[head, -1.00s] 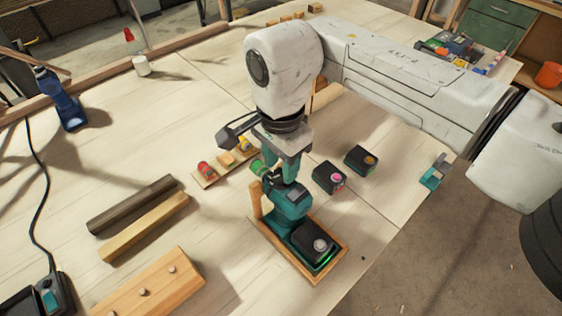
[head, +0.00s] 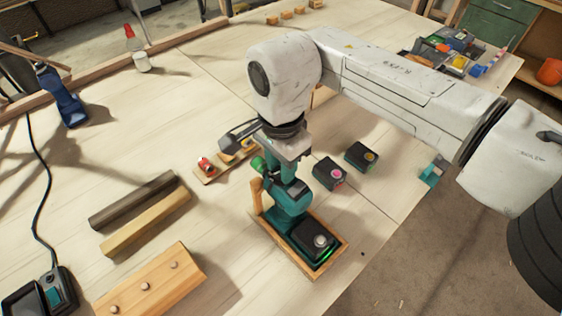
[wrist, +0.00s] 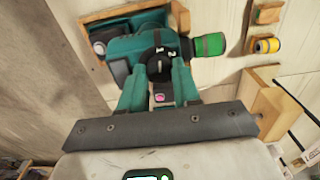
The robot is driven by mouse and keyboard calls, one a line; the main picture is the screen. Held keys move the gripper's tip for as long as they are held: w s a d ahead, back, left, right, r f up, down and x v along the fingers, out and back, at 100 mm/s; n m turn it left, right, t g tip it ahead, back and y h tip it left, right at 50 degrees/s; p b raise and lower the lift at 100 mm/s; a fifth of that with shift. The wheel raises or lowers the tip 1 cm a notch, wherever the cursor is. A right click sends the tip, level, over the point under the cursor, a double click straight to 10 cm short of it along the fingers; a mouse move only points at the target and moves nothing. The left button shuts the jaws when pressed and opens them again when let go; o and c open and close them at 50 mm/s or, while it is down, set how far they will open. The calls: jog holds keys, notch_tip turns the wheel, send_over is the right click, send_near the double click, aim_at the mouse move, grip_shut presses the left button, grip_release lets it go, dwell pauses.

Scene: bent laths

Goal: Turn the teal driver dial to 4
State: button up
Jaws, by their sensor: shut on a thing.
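The teal driver (head: 290,200) sits in a wooden tray (head: 325,271) on the bench, with a black battery block (head: 316,240) at its foot. In the wrist view the driver (wrist: 125,47) lies above my gripper, with its green chuck end (wrist: 208,45) to the right. Its black dial (wrist: 157,64) carries white numerals, of which a 2 and perhaps a 1 or 3 show; the pointer's setting is too small to tell. My gripper (wrist: 160,80) has its teal fingers shut on the dial, one on each side. In the head view my gripper (head: 278,172) hides the dial.
A small rack (head: 208,173) with coloured pieces is left of the driver. A dark lath (head: 133,202) and a light lath (head: 146,222) lie further left.

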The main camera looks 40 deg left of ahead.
jog(key=m+b, duration=0.2)
jog(key=m, duration=0.3)
jog(key=shift+m, duration=0.3)
jog(key=m+b, duration=0.1)
jog(key=m, duration=0.5)
jog(key=m+b, duration=0.1)
jog(key=m, duration=0.5)
jog(key=shift+m, duration=0.4)
jog(key=m+b, duration=0.1)
jog(key=m, duration=0.4)
jog(key=shift+m, duration=0.3)
jog(key=o, duration=0.8)
